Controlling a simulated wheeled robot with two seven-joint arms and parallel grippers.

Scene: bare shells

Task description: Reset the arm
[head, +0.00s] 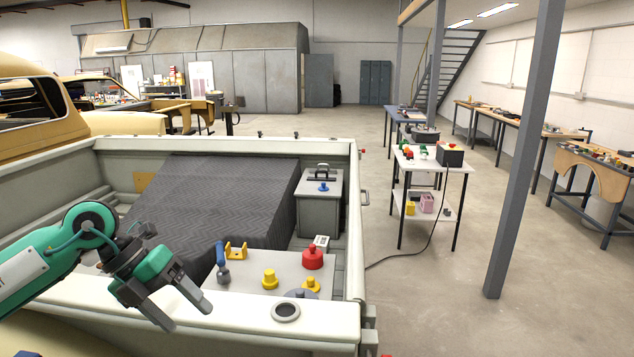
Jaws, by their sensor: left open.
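My left arm (45,258) comes in from the left in the head view, green and grey. My left gripper (190,310) is open, its two grey fingers apart and pointing down to the right. Nothing shows between the fingers. It hangs over the near left part of the truck bed (240,330), left of a pale board (240,283) with several small parts. My right arm and right gripper are not in view.
On the board are a red knob (312,258), a yellow knob (270,279) and a yellow bracket (236,250). A dark quilted block (215,200) and a grey box (320,205) stand behind. A cart (432,163) stands right, past open floor.

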